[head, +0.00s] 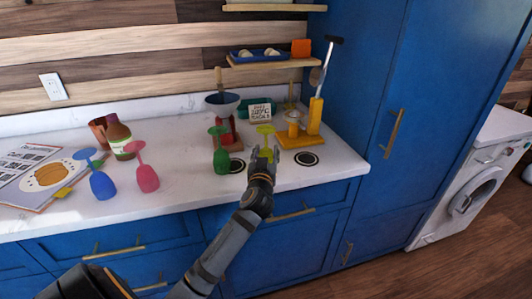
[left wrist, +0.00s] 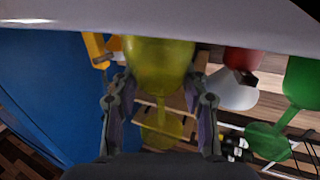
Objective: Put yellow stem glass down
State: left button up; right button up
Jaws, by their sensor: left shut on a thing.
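The yellow stem glass (head: 265,130) is upside down, its foot up and its bowl down, above or on the white counter near the front edge. My left gripper (head: 263,156) is shut on it and hides most of the bowl. In the left wrist view the yellow bowl (left wrist: 158,65) sits between the two fingers (left wrist: 160,105), its rim close to the white counter (left wrist: 230,22). I cannot tell whether the rim touches. My right gripper is not in view.
Upside-down green (head: 221,152), pink (head: 146,177) and blue (head: 101,184) stem glasses stand to the left. Dark round marks (head: 306,158) (head: 237,165) flank the gripper. A yellow stand (head: 300,139) is close behind on the right. A small sign (head: 260,114) stands behind.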

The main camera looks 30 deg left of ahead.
pick_arm(q)
jog(key=o, duration=1.2)
jog(key=shift+b+v, duration=0.75)
jog(key=shift+v, duration=5.25)
